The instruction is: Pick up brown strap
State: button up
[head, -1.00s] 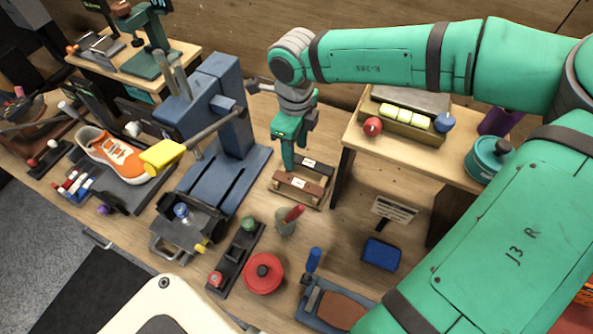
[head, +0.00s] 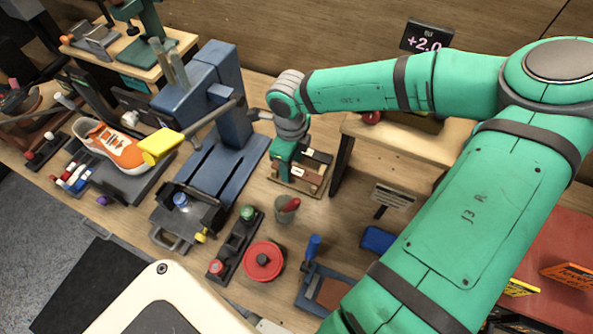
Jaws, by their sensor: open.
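A small wooden rack (head: 288,190) on the bench holds dark brown and reddish-brown strap-like bars with white labels. The reddish-brown one (head: 312,178) lies across the front and a darker one (head: 325,158) lies behind it. I cannot tell for sure which is the brown strap. My gripper (head: 281,173) is open and points down at the left part of the rack. Its fingertips are close to the bars, and it hides their left ends. I cannot tell whether the fingers touch a bar.
A blue press (head: 232,130) with a yellow-handled lever (head: 160,146) stands left of the rack. A raised wooden shelf (head: 400,145) is to the right. A cup (head: 286,212), a red round pot (head: 263,262) and a black holder (head: 235,245) stand in front. An orange sneaker (head: 120,150) is far left.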

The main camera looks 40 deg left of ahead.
jog(key=shift+w, duration=0.15)
jog(key=c, duration=1.1)
jog(key=shift+d, duration=0.15)
